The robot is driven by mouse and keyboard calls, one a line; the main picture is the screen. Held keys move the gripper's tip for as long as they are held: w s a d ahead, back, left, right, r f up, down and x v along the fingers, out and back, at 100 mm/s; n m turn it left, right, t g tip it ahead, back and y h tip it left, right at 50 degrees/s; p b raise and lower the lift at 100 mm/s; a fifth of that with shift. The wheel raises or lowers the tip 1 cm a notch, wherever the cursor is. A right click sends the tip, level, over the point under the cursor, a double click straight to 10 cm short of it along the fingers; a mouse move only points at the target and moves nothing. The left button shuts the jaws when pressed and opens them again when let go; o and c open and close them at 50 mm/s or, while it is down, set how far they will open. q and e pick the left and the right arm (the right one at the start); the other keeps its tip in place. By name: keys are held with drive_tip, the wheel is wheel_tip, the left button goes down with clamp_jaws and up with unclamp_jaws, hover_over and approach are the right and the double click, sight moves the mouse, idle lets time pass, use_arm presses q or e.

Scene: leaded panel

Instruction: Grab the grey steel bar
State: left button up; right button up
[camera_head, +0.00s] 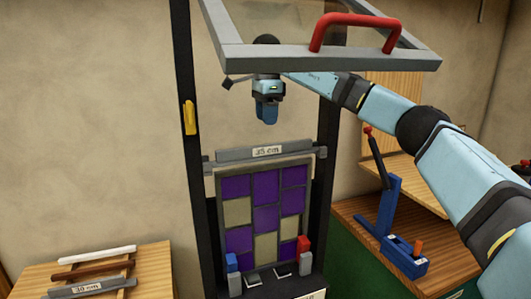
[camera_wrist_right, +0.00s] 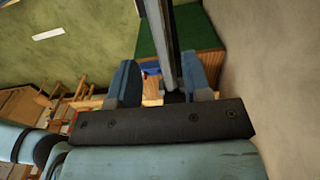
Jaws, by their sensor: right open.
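A grey bar (camera_head: 240,154) with a label that seems to read "35 cm" lies across the top of the leaded panel (camera_head: 265,213), which has purple and beige panes. Another grey bar (camera_head: 65,292), labelled "30 cm", lies on the wooden table at the lower left, in front of a brown and a white bar. My right gripper (camera_head: 266,112) hangs fingers down above the upper bar, apart from it. In the right wrist view its two blue fingers (camera_wrist_right: 160,82) are spread, with nothing held between them. My left gripper is out of view.
A raised, glazed lid (camera_head: 335,60) with a red handle (camera_head: 352,20) hangs just above my right gripper. Dark posts (camera_head: 185,130) flank the panel. A blue lever tool (camera_head: 393,220) stands on the right bench. Red and blue clamps sit at the panel's foot.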

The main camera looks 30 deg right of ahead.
sight(267, 145)
drive_tip(key=f, duration=0.3)
drive_tip(key=shift+w+a, duration=0.1)
drive_tip(key=shift+w, duration=0.1)
drive_tip(key=shift+f, duration=0.2)
drive_tip(key=shift+s+f, duration=0.1)
drive_tip(key=shift+f, duration=0.1)
drive_tip(key=f+p, duration=0.2)
drive_tip(key=f, duration=0.2)
drive_tip(key=shift+s+f, duration=0.2)
drive_tip(key=shift+f, duration=0.3)
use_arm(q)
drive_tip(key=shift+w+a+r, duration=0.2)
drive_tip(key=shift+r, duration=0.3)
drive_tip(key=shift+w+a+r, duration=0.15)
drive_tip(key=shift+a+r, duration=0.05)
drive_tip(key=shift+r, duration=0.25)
use_arm(e)
drive_tip(key=shift+r, duration=0.1)
clamp_jaws()
